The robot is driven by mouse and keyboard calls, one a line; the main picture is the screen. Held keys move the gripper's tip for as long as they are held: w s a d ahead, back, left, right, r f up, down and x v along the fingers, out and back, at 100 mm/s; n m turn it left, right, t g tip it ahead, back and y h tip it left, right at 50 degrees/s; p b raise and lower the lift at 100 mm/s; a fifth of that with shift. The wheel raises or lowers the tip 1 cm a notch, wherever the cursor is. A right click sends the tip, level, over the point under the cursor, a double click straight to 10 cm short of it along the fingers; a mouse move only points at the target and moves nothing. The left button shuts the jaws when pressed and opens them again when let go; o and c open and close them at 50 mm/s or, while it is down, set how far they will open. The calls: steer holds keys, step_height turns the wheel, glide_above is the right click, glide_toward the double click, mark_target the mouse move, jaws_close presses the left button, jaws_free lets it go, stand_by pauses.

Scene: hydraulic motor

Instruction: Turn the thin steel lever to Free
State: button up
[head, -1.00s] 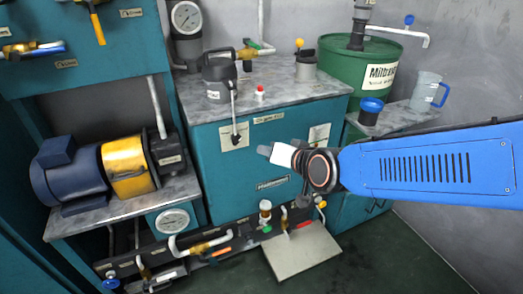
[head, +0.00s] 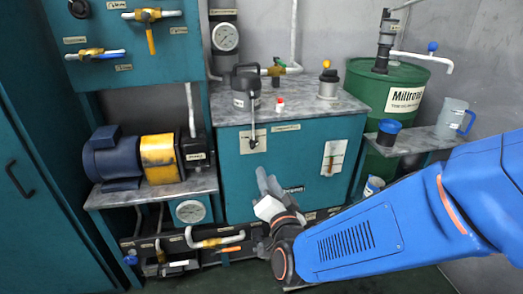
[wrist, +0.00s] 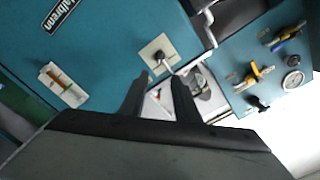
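A thin steel lever (head: 252,118) with a dark knob at its lower end hangs in front of a pale square plate (head: 245,147) on the teal cabinet's front. In the wrist view its dark knob (wrist: 160,56) shows over the plate, beyond my fingertips. My gripper (head: 266,178) is below and slightly right of that plate in the head view. In the wrist view my gripper (wrist: 158,80) has its two dark fingers apart with nothing held between them. Any lettering on the plate is too small to read.
A black pump body (head: 245,88) and red-capped item (head: 280,104) stand on the grey worktop (head: 305,110). A green drum (head: 390,100) stands right. A pipe manifold (head: 200,240) runs low along the front.

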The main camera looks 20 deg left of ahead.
mark_target(255, 146)
steer(key=x, duration=1.7)
steer(key=shift+d, duration=0.1)
steer(key=c, duration=0.7)
